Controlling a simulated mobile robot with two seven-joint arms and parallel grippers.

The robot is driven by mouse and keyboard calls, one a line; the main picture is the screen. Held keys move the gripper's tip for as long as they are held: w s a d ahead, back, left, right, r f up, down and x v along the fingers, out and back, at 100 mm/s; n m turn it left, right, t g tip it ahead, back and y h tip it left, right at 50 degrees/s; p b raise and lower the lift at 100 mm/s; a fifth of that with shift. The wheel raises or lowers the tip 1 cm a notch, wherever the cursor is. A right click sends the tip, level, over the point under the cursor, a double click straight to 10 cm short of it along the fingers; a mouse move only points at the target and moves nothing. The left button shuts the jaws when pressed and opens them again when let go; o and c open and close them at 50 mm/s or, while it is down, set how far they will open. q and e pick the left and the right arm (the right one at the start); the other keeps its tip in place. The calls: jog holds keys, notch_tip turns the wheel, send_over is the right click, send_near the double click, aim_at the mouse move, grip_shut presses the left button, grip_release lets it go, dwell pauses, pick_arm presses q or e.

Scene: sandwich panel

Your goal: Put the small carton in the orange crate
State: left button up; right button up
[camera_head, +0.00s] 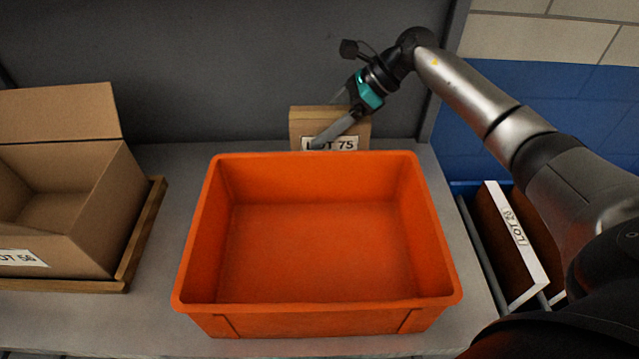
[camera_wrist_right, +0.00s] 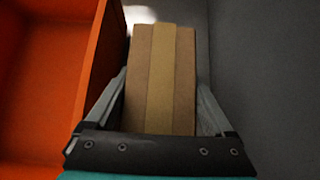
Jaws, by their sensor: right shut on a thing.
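The small carton (camera_head: 301,125) is brown with a white label reading LOT 75. It stands behind the far rim of the orange crate (camera_head: 317,319), near the back panel, with its lower part hidden by the crate. My right gripper (camera_head: 325,138) is shut on the small carton. In the right wrist view the carton (camera_wrist_right: 161,80) sits between the two fingers, beside the orange crate wall (camera_wrist_right: 103,60). The orange crate is open-topped and empty. My left gripper is not in view.
An open cardboard box (camera_head: 100,200) stands on a wooden tray (camera_head: 141,235) at the left. A white-edged item with a LOT label (camera_head: 515,240) is at the right, below my right arm. A grey panel (camera_head: 200,70) rises behind the shelf.

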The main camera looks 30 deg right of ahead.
aim_at(323, 151)
jog(key=shift+f, duration=3.4)
jog(key=shift+f+b, duration=0.2)
jog(key=shift+b, duration=0.2)
jog(key=o, duration=1.2)
jog(key=shift+o, duration=0.2)
jog(key=shift+r, duration=0.1)
